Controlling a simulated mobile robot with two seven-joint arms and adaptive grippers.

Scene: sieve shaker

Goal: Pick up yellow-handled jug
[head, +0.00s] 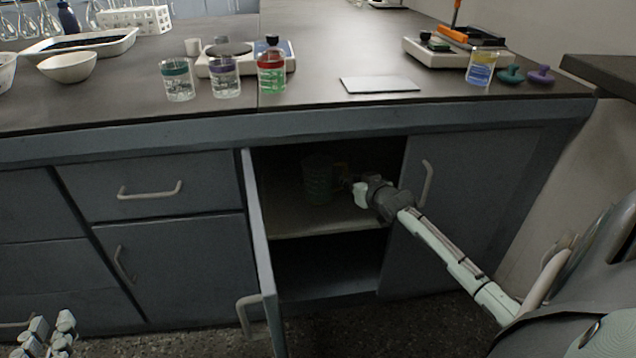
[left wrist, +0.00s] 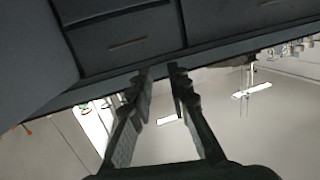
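A dim, banded jug (head: 318,178) stands on the upper shelf inside the open cabinet in the head view. A faint yellowish patch (head: 341,178) on its right side looks like its handle. My right gripper (head: 352,186) reaches into the cabinet from the right, its tip at or just beside that handle. Shadow hides whether its fingers are open or shut, and whether they touch the handle. In the left wrist view, my left gripper (left wrist: 162,74) has its two fingers apart with nothing between them. It is away from the jug.
The open cabinet door (head: 258,235) stands out at the left of the opening. The cabinet shelf (head: 300,224) bounds the space below.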

